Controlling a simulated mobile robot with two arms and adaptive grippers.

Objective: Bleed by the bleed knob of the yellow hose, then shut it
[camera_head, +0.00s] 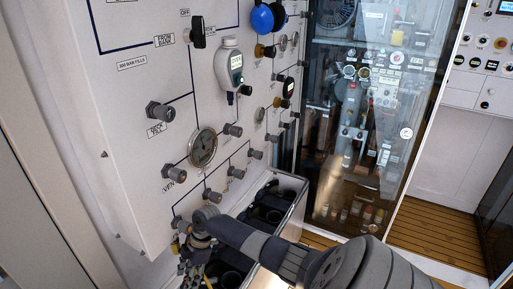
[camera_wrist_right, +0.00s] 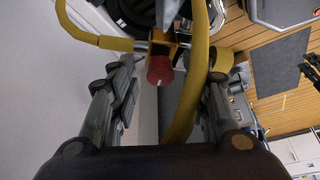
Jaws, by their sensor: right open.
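In the right wrist view, a red bleed knob (camera_wrist_right: 160,71) with a small white mark hangs below a metal fitting. The thick yellow hose (camera_wrist_right: 188,100) runs down just right of the knob, and a thinner yellow piece (camera_wrist_right: 88,38) crosses to the left. My right gripper (camera_wrist_right: 172,82) is open, its two fingers spread on either side of the knob and the hose. No finger visibly touches the knob. In the head view my right gripper (camera_head: 197,243) is low at the panel's bottom edge; the knob cannot be made out there. My left gripper is not in view.
The white fill panel (camera_head: 140,90) carries gauges, valves and a row of grey knobs above my right gripper. An open-topped bin with dark cylinders (camera_head: 303,200) stands below it. A glass door (camera_head: 406,133) is at the right, with wooden slatted floor (camera_head: 425,215) beside it.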

